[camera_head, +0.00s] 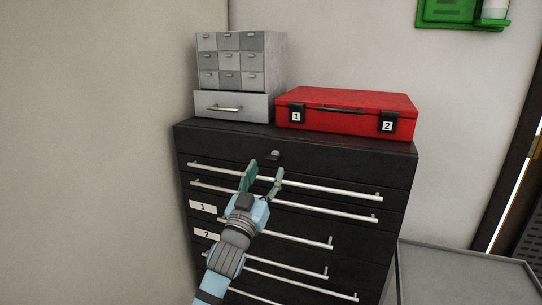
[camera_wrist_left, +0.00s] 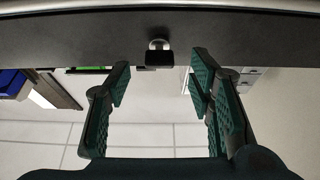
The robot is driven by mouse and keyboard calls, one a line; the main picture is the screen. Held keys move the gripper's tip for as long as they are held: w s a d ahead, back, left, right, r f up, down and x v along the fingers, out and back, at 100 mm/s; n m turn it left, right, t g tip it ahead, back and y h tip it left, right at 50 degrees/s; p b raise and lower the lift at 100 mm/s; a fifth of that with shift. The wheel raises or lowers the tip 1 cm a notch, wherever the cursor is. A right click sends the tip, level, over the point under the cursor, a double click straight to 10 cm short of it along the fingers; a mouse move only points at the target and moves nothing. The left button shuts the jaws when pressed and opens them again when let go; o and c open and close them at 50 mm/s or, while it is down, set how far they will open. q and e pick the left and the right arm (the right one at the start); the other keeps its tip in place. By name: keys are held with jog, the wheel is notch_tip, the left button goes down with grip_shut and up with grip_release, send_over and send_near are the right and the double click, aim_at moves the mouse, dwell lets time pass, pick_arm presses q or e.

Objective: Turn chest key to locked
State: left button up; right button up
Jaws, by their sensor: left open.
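The chest (camera_head: 300,147) is a black drawer cabinet with several long silver handles. Its key (camera_head: 275,155) is a small grey piece in the lock at the middle of the top front panel. In the left wrist view the key (camera_wrist_left: 159,54) shows as a dark head on a round silver lock, between the fingers and beyond their tips. My left gripper (camera_head: 265,168) is open and empty, just below the key in the head view. Its green padded fingers (camera_wrist_left: 160,75) are spread to either side of the key and do not appear to touch it. My right gripper is not in view.
On the chest stand a grey small-drawer unit (camera_head: 240,60) and a red case (camera_head: 345,112). The top drawer handle (camera_head: 320,188) runs below the key near my left gripper. A grey surface (camera_head: 460,275) is at the lower right. A wall stands close on the left.

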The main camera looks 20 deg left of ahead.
aim_at(271, 161)
pick_arm(q)
jog(key=x, duration=0.4)
jog(key=shift+w+r+p, duration=0.1)
jog(key=shift+w+p, duration=0.15)
jog(key=shift+p, duration=0.1)
jog(key=shift+c, duration=0.5)
